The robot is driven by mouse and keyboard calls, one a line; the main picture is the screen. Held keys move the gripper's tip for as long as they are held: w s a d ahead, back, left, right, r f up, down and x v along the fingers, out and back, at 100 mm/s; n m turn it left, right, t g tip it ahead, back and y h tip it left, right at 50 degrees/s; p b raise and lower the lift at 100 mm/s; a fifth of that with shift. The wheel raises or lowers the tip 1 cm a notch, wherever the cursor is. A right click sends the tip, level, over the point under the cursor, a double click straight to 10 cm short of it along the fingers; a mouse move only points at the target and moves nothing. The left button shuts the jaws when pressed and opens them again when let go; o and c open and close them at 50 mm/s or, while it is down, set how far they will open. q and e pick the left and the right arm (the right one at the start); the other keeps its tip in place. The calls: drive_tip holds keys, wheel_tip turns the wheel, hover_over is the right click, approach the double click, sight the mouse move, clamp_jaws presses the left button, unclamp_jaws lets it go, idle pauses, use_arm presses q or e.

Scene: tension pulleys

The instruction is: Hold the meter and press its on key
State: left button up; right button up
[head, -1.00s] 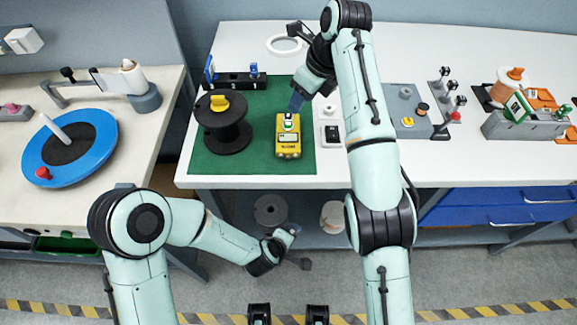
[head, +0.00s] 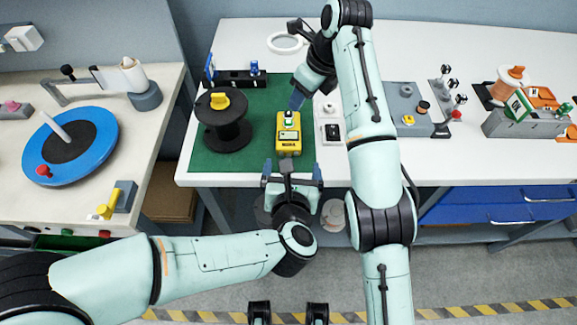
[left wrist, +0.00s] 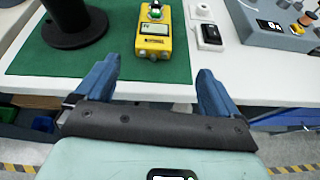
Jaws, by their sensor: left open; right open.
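The yellow meter (head: 289,140) lies on the green mat (head: 250,152) near the front of the white table. It has a small display and a green and white part at its far end; it also shows in the left wrist view (left wrist: 155,35). My left gripper (head: 291,172) is open and empty at the table's front edge, just short of the meter, with its blue fingers (left wrist: 155,85) spread wider than the meter. My right gripper (head: 298,98) is above the mat by the meter's far end. Its fingers show edge-on, and whether they touch the meter is unclear.
A black spool with a yellow knob (head: 222,120) stands left of the meter. A white box with a black switch (head: 331,132) lies to its right. A black rack (head: 238,78) is behind. A blue turntable (head: 70,148) sits on the left table.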

sight(289, 140)
use_arm(q)
drive_tip(key=shift+n, duration=0.6)
drive_tip(key=x, duration=0.9)
drive_tip(key=a+x, duration=0.1)
drive_tip(key=x, duration=0.3)
drive_tip(key=shift+w+r, duration=0.35)
drive_tip(key=c, duration=1.3)
use_arm(e)
clamp_jaws()
